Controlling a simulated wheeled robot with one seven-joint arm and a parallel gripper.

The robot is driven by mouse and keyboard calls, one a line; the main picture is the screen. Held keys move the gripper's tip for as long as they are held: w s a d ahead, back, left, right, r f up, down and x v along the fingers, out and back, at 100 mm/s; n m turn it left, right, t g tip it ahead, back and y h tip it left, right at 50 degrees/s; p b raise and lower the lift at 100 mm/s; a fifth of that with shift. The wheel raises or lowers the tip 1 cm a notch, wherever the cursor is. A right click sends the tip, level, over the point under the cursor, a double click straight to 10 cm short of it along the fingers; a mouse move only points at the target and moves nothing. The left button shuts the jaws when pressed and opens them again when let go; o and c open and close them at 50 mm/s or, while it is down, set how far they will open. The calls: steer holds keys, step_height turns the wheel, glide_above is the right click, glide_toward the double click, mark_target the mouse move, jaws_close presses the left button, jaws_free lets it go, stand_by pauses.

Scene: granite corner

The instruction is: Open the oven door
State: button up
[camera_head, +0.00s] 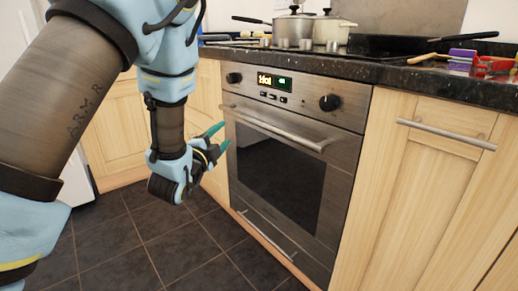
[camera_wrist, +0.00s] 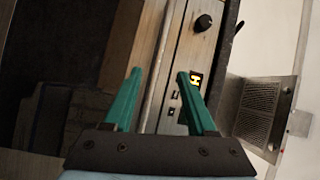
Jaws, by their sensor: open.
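The oven door (camera_head: 280,180) is a steel frame with a dark glass window, and it is shut, flush with the cabinet fronts. Its horizontal bar handle (camera_head: 280,132) runs along the top edge. My gripper (camera_head: 221,138) is open, with green fingers pointing at the left end of the handle. In the wrist view my gripper (camera_wrist: 159,75) has its fingers on either side of the pale handle bar (camera_wrist: 162,60) in the picture. I cannot tell whether the fingers reach around it or touch it. Nothing is held.
The control panel (camera_head: 290,90) with knobs and a lit display is above the door. Pots (camera_head: 293,28) stand on the hob. Wooden cabinets flank the oven; the right one has a bar handle (camera_head: 445,133). The tiled floor (camera_head: 190,250) before the oven is clear.

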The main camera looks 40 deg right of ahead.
mark_target(260, 124)
steer(key=s+d+f+m+g+h+b, duration=0.1)
steer(key=s+d+m+g+h, duration=0.15)
steer(key=s, duration=0.25)
steer(key=shift+m, duration=0.35)
steer(key=x, duration=1.1)
steer(key=shift+d+b, duration=0.15)
steer(key=shift+b, duration=0.25)
steer(key=shift+c, duration=0.3)
jaws_close()
steer(key=shift+f, duration=0.1)
